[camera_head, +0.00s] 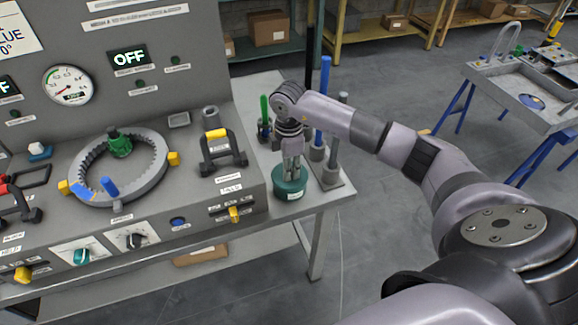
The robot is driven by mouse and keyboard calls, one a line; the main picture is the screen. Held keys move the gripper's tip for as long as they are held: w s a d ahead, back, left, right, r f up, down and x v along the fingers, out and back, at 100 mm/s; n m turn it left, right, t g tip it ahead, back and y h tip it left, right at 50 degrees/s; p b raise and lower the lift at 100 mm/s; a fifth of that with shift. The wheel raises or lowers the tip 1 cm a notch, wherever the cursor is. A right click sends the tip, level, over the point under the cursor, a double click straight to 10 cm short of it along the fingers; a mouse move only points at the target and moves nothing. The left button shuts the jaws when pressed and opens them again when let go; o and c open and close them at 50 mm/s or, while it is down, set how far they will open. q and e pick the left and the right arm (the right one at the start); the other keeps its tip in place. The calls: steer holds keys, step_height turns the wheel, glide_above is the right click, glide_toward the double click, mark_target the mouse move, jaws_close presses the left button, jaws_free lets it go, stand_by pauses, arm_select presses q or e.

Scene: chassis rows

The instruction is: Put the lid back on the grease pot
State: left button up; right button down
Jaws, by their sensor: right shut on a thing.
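The grease pot (289,194) is a short dark-green pot with a pale label, standing at the right front corner of the bench. My right gripper (292,174) points straight down over it, with its fingers close together on something small at the pot's top. This looks like the knob of the pot's lid, a green disc (281,181) level with the pot's rim. I cannot tell whether the lid rests on the rim or is just above it. The fingers hide part of the lid. My left gripper is not in view.
A grey console with a toothed ring (158,172) and a yellow-topped handle (216,134) fills the left. The bench edge is close to the pot; open floor lies beyond.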

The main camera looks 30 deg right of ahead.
steer(key=shift+f, duration=0.3)
stand_by(0.5)
steer(key=c, duration=1.4)
jaws_free()
steer(key=shift+o, duration=0.2)
steer(key=shift+r, duration=0.1)
step_height(320, 180, up, 12)
